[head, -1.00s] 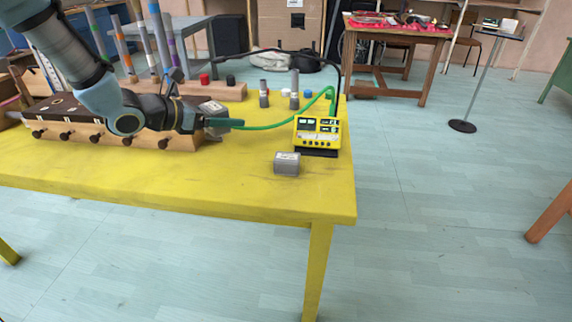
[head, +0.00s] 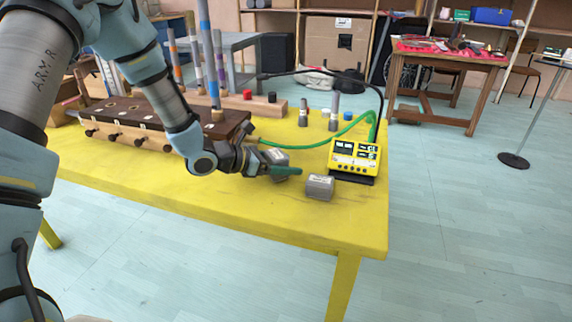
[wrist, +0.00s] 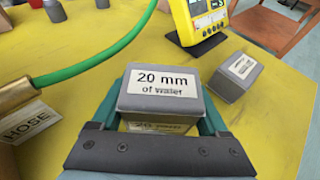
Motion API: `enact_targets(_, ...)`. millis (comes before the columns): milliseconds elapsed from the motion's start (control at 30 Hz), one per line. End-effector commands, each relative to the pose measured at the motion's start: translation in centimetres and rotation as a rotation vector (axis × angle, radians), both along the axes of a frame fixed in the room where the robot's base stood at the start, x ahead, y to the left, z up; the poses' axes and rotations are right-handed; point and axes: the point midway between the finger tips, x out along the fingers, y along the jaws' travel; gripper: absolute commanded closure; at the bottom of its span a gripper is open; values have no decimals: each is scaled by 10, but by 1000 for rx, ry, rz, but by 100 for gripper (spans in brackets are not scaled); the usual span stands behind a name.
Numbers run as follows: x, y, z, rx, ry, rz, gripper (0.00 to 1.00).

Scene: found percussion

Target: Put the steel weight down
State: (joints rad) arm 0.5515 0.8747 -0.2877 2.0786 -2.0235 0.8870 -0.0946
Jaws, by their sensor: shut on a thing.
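My gripper (head: 284,171) is shut on a grey steel weight (head: 273,157), with one green finger on each side. The held weight also shows in the wrist view (wrist: 162,101), its white label reading "20 mm of water". The gripper and weight are over the yellow table (head: 232,204), just left of a second grey weight (head: 320,187). That second weight also shows in the wrist view (wrist: 235,77), standing apart to the right. I cannot tell whether the held weight touches the table, since its underside is hidden.
A yellow meter (head: 354,156) stands behind the second weight. A green hose (head: 318,142) curves behind the held weight. The wooden chest with knobs (head: 130,134) is on the left. The table's front strip is clear.

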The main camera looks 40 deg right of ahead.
Motion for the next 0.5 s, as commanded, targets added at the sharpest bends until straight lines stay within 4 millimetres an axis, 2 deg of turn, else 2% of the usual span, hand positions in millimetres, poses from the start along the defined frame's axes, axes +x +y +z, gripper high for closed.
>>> enact_targets(433, 0, -1, -8, -3, -1, -1, 100)
enact_targets(467, 0, 0, -9, 0, -1, 0, 22)
enact_targets(500, 0, 0, -8, 0, -1, 0, 17)
